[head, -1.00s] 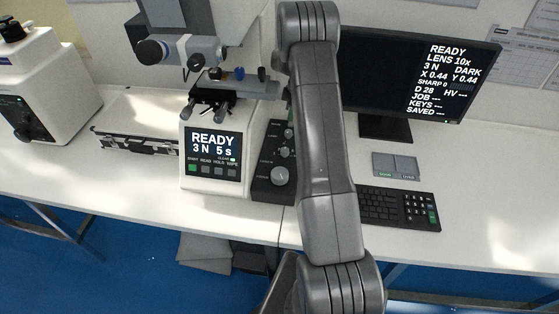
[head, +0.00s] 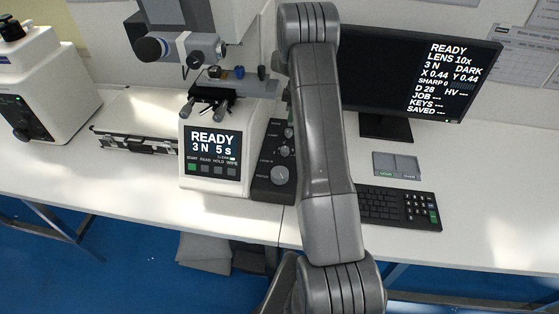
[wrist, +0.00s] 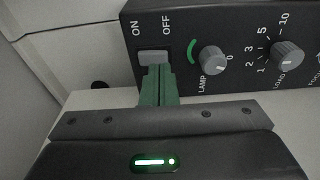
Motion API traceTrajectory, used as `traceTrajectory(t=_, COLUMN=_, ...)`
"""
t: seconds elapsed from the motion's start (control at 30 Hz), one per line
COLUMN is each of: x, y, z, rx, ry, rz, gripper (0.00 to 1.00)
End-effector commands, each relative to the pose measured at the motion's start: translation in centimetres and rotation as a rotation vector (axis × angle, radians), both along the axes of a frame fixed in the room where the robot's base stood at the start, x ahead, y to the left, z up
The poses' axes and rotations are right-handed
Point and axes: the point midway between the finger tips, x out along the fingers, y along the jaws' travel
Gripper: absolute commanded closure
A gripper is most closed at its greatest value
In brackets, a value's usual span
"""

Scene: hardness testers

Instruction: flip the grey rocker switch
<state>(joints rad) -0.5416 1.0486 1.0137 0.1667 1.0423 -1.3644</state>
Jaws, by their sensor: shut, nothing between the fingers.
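The grey rocker switch (wrist: 153,57) sits on a black control panel (wrist: 190,20) in the wrist view, beside the labels ON and OFF. My gripper (wrist: 157,70) has its green fingers shut together with nothing between them. The fingertips are right at the switch's near edge and overlap it in the picture; I cannot tell whether they touch it. In the head view my arm hides the gripper and the switch. The dark control box (head: 271,185) with knobs shows partly to the left of my arm.
The lamp knob (wrist: 213,60) and load knob (wrist: 288,55) stand right of the switch. In the head view the tester's display (head: 212,145) is left of the control box. A monitor (head: 415,85) and a keyboard (head: 400,207) are right of my arm.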

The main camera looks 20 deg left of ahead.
Motion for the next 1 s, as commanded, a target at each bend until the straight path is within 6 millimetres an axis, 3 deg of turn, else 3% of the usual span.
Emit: traceTrajectory(t=1.0, x=0.0, y=0.0, z=-1.7, rx=0.000, ry=0.001, rz=0.000, gripper=1.00)
